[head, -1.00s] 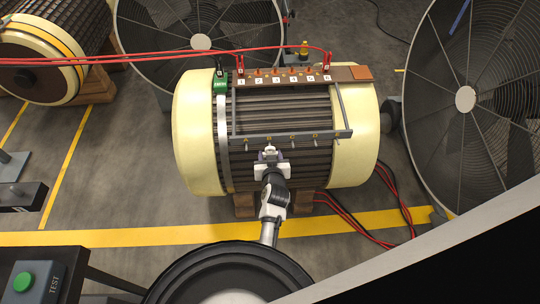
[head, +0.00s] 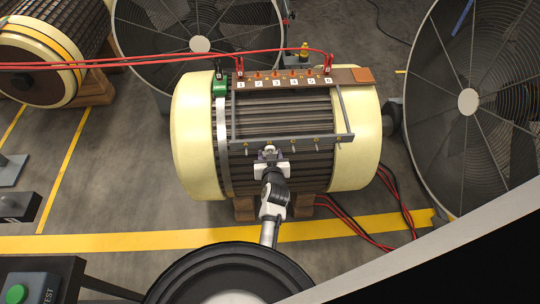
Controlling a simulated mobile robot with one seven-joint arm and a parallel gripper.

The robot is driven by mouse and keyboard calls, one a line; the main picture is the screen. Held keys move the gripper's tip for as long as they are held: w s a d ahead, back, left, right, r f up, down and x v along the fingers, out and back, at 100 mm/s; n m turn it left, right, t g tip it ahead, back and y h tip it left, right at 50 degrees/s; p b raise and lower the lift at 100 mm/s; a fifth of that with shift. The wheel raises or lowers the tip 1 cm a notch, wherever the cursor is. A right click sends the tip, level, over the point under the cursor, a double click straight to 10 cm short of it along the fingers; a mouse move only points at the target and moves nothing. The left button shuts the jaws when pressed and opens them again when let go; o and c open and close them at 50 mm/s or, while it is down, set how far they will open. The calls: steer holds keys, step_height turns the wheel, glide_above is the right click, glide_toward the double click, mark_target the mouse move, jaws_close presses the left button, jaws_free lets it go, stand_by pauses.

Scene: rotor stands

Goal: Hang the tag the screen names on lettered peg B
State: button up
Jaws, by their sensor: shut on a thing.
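No readable screen is in view.
A brown strip (head: 300,78) with white numbered labels and orange studs lies on top of the rotor. Red cables (head: 150,60) run to it, and a green block (head: 220,89) sits at its left. Large fans (head: 465,100) stand behind and right. A green TEST button (head: 17,294) is lower left.

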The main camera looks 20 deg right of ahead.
steer(key=shift+f, duration=0.2)
stand_by(0.6)
steer(key=o, duration=0.8)
steer(key=shift+o, duration=0.2)
